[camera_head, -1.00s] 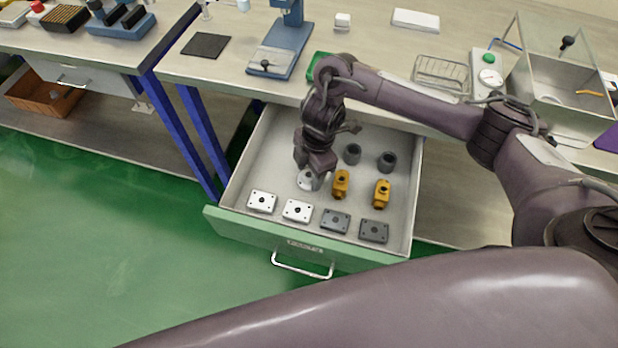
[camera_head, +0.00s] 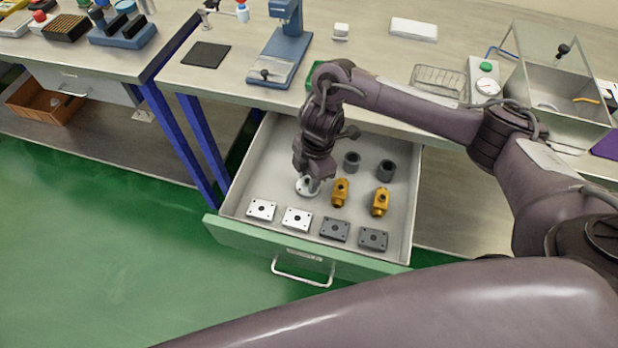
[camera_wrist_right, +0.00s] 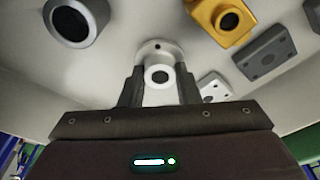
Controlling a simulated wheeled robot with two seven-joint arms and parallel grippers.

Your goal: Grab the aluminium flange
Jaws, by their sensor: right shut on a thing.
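The aluminium flange (camera_head: 305,190) is a pale round disc with a raised hub, in the open drawer. It also shows in the right wrist view (camera_wrist_right: 157,50), its hub between the two dark fingers. My right gripper (camera_head: 311,185) reaches down into the drawer and is shut on the flange. The gripper hides part of the flange in the head view. I cannot tell whether the flange touches the drawer floor. My left gripper is not in view.
The drawer (camera_head: 232,208) also holds white plates (camera_head: 261,210), dark grey plates (camera_head: 335,230), yellow fittings (camera_head: 380,202) and dark grey rings (camera_head: 385,170). The yellow fittings stand close right of the gripper. The bench edge lies behind the drawer.

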